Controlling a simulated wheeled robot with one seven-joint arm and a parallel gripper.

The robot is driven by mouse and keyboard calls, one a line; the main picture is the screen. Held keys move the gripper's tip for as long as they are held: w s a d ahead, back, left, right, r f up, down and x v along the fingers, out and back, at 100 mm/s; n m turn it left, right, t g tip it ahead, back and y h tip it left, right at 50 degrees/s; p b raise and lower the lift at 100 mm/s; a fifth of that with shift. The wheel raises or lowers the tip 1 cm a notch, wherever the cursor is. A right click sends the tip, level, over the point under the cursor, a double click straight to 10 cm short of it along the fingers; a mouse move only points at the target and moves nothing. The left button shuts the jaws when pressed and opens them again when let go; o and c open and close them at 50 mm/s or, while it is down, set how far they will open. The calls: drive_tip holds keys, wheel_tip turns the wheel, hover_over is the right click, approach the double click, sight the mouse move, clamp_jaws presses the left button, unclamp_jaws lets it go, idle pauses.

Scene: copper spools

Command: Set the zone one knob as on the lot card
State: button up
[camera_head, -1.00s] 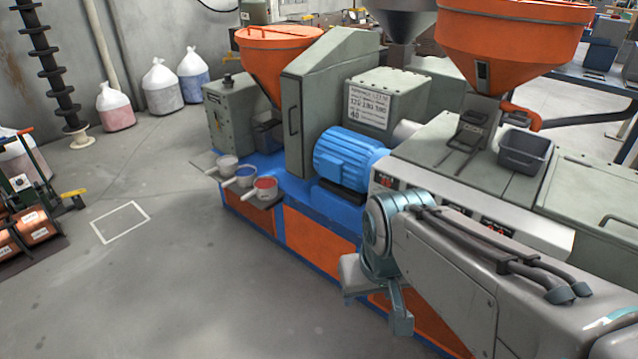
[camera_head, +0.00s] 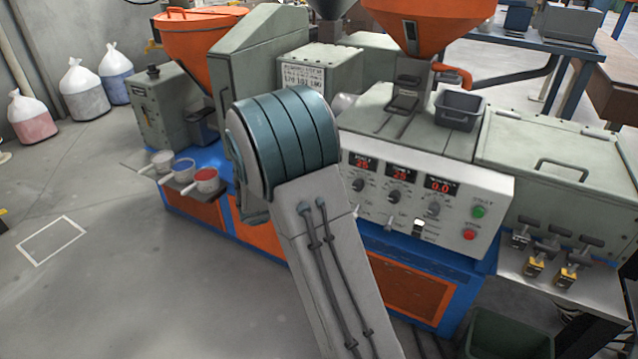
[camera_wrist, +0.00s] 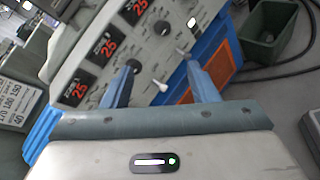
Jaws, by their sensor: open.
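In the head view my arm hides the gripper. The lot card (camera_head: 304,77) is on the grey box; in the wrist view the card (camera_wrist: 15,103) seems to read 170 180 190 and 40.
A green button (camera_head: 478,212) and red button (camera_head: 469,234) are at the panel's right end. A dark bin (camera_head: 458,108) stands on top.

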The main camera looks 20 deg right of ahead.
drive_tip(key=w+a+f+n+t+h+b, duration=0.1)
drive_tip(key=w+a+f+n+t, duration=0.1)
drive_tip(key=w+f+n+t, duration=0.3)
drive_tip(key=w+a+f+n+t+b, duration=0.1)
drive_tip(key=w+a+f+n+t, duration=0.2)
drive_tip(key=w+f+n, duration=0.35)
drive_tip(key=w+d+r+m+p, duration=0.1)
drive_tip(key=w+d, duration=0.8)
drive_tip(key=d, duration=0.2)
drive_tip(key=shift+w+r+m, duration=0.15)
drive_tip(key=shift+r+m, duration=0.1)
drive_tip(key=shift+m, duration=0.1)
drive_tip(key=shift+d, duration=0.1)
drive_tip(key=c, duration=1)
